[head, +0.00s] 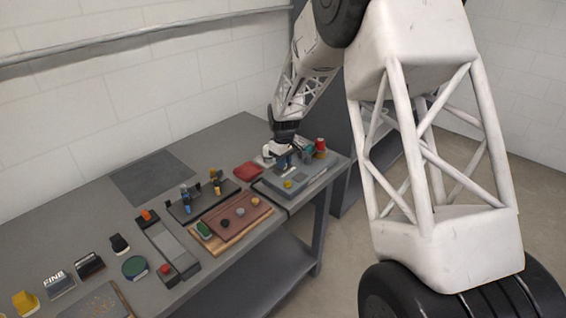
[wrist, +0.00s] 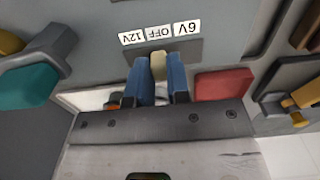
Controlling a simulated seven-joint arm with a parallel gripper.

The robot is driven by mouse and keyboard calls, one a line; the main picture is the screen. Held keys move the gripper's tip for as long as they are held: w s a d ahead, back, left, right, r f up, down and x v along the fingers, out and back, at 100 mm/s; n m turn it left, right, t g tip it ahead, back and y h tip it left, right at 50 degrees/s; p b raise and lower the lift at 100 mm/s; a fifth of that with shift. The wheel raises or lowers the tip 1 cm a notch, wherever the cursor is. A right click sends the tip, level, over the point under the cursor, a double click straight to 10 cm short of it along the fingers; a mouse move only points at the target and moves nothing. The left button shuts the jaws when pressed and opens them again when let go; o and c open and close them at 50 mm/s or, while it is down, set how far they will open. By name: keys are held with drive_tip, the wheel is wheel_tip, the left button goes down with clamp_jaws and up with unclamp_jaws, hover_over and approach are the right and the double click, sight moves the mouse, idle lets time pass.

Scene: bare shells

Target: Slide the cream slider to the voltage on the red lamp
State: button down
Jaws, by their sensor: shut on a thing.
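My gripper (wrist: 160,70) has blue fingers closed around the cream slider (wrist: 158,64) in the wrist view. The slider sits in a dark slot (wrist: 190,50), in line with the OFF label (wrist: 159,33). The 12V label (wrist: 131,38) lies to its left and the 6V label (wrist: 186,28) to its right. In the head view my gripper (head: 282,162) is down at the grey panel (head: 312,179) at the table's far right end. A red lamp-like part (head: 320,145) stands at the panel's back right; no voltage on it is legible.
A yellow knob (head: 287,184) sits at the panel's front. A red block (head: 248,170) lies left of the panel. A teal part (wrist: 28,86) is at the left in the wrist view. Several boards and blocks fill the table's front; a dark mat (head: 152,177) lies clear behind.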

drive_tip(key=shift+w+d, duration=0.95)
drive_tip(key=shift+r, duration=0.1)
drive_tip(key=c, duration=1.1)
unclamp_jaws()
drive_tip(key=shift+r, duration=0.1)
drive_tip(key=shift+r, duration=3.75)
